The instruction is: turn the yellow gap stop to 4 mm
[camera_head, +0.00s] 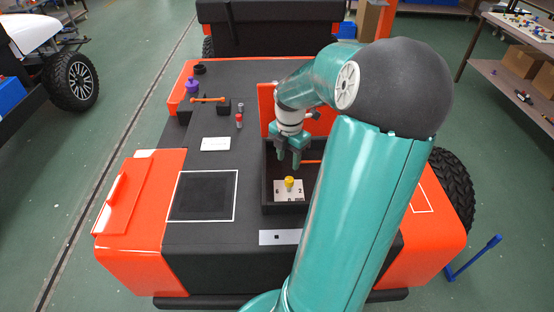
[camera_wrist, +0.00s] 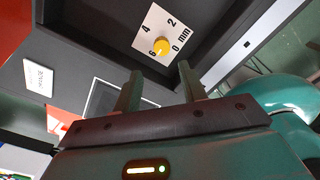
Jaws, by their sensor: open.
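The yellow gap stop (camera_head: 289,182) is a small round knob on a white dial plate (camera_head: 280,194) inside a dark open-topped box (camera_head: 268,170) in the cart top. In the wrist view, the yellow knob (camera_wrist: 161,46) sits on the white plate (camera_wrist: 152,18), which is marked 0, 2, 4, 6 and mm. I cannot tell which mark the knob is set to. My gripper (camera_head: 289,161) is open and empty above the knob, apart from it. In the wrist view, its two fingers (camera_wrist: 159,85) are spread, with the knob beyond their tips.
The box walls surround the dial, and an orange upright panel (camera_head: 266,108) stands behind it. A white label (camera_head: 215,144), a dark square pad (camera_head: 203,195) and small red and purple parts (camera_head: 192,86) are on the cart's left side. My arm covers the cart's right side.

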